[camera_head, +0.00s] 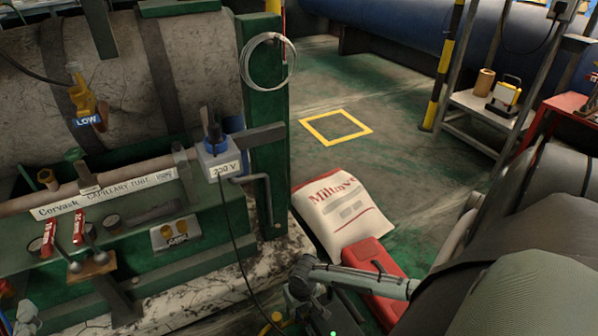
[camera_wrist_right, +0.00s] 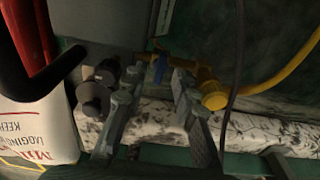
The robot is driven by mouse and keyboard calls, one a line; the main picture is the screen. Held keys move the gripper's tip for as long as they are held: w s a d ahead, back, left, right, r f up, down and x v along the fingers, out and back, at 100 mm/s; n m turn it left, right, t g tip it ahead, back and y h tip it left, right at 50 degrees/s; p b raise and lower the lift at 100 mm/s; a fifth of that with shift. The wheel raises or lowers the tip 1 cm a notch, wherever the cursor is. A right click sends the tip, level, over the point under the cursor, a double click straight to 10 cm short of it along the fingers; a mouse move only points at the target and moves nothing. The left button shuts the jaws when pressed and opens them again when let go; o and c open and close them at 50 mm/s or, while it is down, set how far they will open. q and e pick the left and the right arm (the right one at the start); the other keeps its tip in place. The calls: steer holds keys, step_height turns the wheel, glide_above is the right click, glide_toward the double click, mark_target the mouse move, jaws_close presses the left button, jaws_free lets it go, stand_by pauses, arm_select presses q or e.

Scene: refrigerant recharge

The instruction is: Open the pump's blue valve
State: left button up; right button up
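My right gripper (camera_head: 312,300) is low in the head view, beside the red case. In the right wrist view its two fingers (camera_wrist_right: 157,92) stand apart. The small blue valve handle (camera_wrist_right: 160,68) shows just past and between the fingertips; I cannot tell whether they touch it. It sits on a yellow fitting (camera_wrist_right: 210,88) at the grey pump body (camera_wrist_right: 100,22). In the head view my arm and gripper hide the valve. I cannot make out my left gripper in either view.
A black knob (camera_wrist_right: 95,98) is left of the fingers. A yellow hose (camera_wrist_right: 275,85) and a dark cable (camera_wrist_right: 238,60) run on the right. A white sack (camera_head: 343,208) and red case (camera_head: 370,262) lie beside my right arm. The floor beyond is clear.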

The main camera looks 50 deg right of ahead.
mark_target(298, 315)
step_height(298, 315, down, 2)
steer(key=b, duration=0.2)
steer(key=shift+w+f+b, duration=0.1)
steer(key=shift+w+b, duration=0.05)
steer(key=shift+b, duration=0.2)
arm_select(q)
step_height(298, 315, up, 10)
steer(key=s+d+t+h, duration=0.1)
steer(key=s+t+h, duration=0.1)
steer(key=t, duration=0.3)
steer(key=shift+d+t+h+p, duration=0.3)
steer(key=shift+d+p, duration=0.1)
steer(key=shift+s, duration=0.1)
arm_select(e)
steer(key=shift+c, duration=0.2)
jaws_close()
